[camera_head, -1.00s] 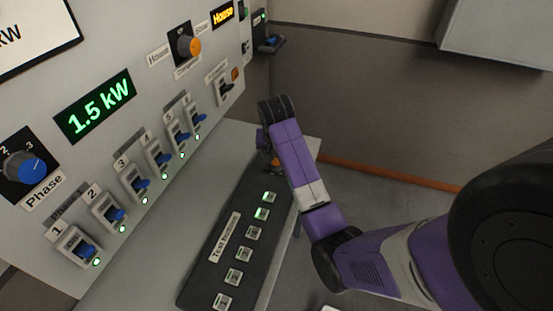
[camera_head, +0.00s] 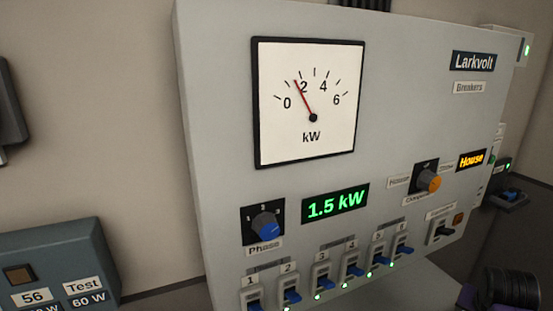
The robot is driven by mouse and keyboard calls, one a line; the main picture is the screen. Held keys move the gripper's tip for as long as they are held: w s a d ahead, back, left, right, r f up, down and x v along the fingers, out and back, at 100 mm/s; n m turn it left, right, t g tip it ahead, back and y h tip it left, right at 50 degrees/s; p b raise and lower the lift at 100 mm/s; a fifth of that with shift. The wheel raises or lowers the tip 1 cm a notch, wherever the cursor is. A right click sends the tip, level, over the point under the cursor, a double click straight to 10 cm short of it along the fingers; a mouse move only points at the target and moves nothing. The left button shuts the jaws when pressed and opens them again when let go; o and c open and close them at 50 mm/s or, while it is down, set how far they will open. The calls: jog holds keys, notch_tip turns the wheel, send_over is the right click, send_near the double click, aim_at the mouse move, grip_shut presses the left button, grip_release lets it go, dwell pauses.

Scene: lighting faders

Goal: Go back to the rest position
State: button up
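The grey breaker panel (camera_head: 215,110) fills the middle of the view, labelled Larkvolt. Its analogue dial (camera_head: 305,85) has a red needle just under 2 kW, and its green display (camera_head: 336,203) reads 1.5 kW. A part of my purple and black arm (camera_head: 505,288) shows at the lower right corner. My gripper's fingers cannot be made out there, so its opening is hidden. The arm is apart from the dial and the display in the picture.
A blue phase knob (camera_head: 266,224) and an orange-marked knob (camera_head: 429,181) sit on the panel. A row of blue breaker switches (camera_head: 322,283) with green lights runs along the bottom. A blue-grey box (camera_head: 60,260) stands at the lower left.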

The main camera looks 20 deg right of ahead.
jog(key=w+d+r+n+t+h, duration=0.1)
jog(key=w+d+r+t+h, duration=0.1)
jog(key=w+r+t, duration=0.15)
jog(key=s+a+n+t+b, duration=0.2)
jog(key=a+n+t, duration=0.4)
jog(key=a, duration=1.5)
jog(key=s+a+f+n+t+y+b, duration=0.1)
jog(key=s+a+n+y, duration=0.4)
jog(key=s+a, duration=1.7)
jog(key=s+t+y+b, duration=0.1)
jog(key=s+y, duration=0.1)
jog(key=s, duration=0.1)
jog(key=shift+s+n+b, duration=0.2)
jog(key=shift+n+b, duration=0.2)
jog(key=shift+a, duration=0.1)
